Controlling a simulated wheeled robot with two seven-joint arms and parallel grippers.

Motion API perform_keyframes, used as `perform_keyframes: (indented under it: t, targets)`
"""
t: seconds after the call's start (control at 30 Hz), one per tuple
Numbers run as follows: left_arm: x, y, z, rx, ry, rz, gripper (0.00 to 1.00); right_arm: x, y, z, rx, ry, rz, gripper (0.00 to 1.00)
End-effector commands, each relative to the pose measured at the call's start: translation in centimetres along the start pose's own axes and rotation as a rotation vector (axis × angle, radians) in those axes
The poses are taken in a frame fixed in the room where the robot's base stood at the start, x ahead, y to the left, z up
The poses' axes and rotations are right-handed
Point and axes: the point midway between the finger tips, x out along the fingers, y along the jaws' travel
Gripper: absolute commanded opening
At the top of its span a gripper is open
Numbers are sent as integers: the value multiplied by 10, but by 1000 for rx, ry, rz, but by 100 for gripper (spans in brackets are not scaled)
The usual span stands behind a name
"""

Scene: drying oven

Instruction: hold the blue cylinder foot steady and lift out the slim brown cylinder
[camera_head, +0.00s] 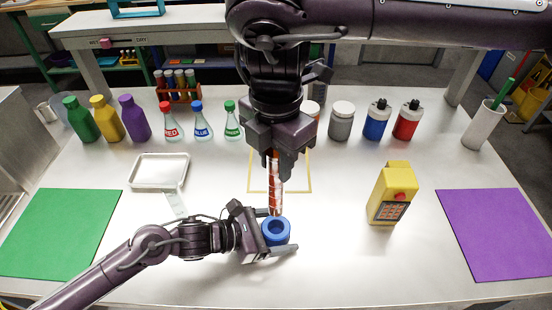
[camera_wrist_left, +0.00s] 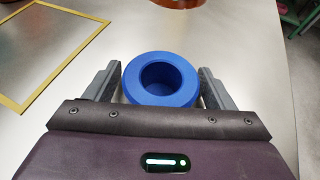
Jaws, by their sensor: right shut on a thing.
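The blue cylinder foot (camera_head: 276,231) stands on the table near the front, and its central hole looks empty in the left wrist view (camera_wrist_left: 134,88). My left gripper (camera_head: 272,234) has its fingers on either side of the foot, with what looks like a narrow gap; the fingers also flank it in the left wrist view (camera_wrist_left: 160,86). My right gripper (camera_head: 280,165) points down and is shut on the slim brown cylinder (camera_head: 275,193), which hangs upright. Its lower end is just above and behind the foot in the head view. Its upper end is hidden by the gripper.
A yellow device (camera_head: 390,193) stands to the right. A metal tray (camera_head: 159,171) lies to the left, and a yellow outline (camera_head: 308,178) is behind the cylinder. Bottles and flasks (camera_head: 202,122) line the back. Green (camera_head: 62,232) and purple (camera_head: 497,232) mats lie at the sides.

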Motion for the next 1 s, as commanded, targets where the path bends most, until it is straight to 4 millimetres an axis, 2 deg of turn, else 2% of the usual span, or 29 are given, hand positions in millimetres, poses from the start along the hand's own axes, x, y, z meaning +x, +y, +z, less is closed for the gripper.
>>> perform_keyframes:
  t: [0.27,0.43,0.8,1.0]
  targets:
    - [0,0,0,0,0,0,80,0,0,0,0,0,0,0]
    - [-11,1,-2,0,3,2,80,0,0,0,0,0,0,0]
    - [-82,0,-3,1,7,2,80,0,0,0,0,0,0,0]
    - [-108,0,-2,-1,4,2,80,0,0,0,0,0,0,0]
